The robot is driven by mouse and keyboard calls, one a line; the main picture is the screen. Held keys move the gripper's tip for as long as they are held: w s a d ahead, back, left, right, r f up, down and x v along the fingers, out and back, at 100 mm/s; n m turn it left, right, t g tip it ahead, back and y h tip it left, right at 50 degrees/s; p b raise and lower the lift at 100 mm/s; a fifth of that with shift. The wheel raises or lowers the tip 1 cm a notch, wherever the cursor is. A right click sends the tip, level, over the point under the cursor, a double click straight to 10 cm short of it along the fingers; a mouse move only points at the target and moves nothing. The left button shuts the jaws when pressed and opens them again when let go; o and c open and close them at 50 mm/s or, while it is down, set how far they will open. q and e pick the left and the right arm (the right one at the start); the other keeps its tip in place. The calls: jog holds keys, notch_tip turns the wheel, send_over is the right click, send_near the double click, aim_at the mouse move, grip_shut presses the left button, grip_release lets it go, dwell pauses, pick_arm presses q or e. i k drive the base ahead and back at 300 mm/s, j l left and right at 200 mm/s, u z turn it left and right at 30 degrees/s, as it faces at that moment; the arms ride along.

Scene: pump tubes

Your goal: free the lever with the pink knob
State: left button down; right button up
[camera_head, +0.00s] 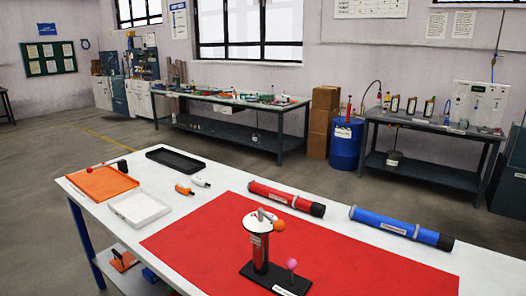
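A pink knob (291,263) sits on top of a short thin lever that stands upright on a black base plate (252,279). Whether anything locks the pink-knob lever is too small to tell. Neither of my grippers is in view.
The base stands on a red mat (370,265) on a white table. Behind it lie a red tube (286,197) and a blue tube (395,228). At left are an orange tray (103,184), a white tray (140,208) and a black tray (176,161). The mat's right part is clear.

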aim_at(291, 263)
jog(key=k+l+u, duration=0.7)
jog(key=k, duration=0.35)
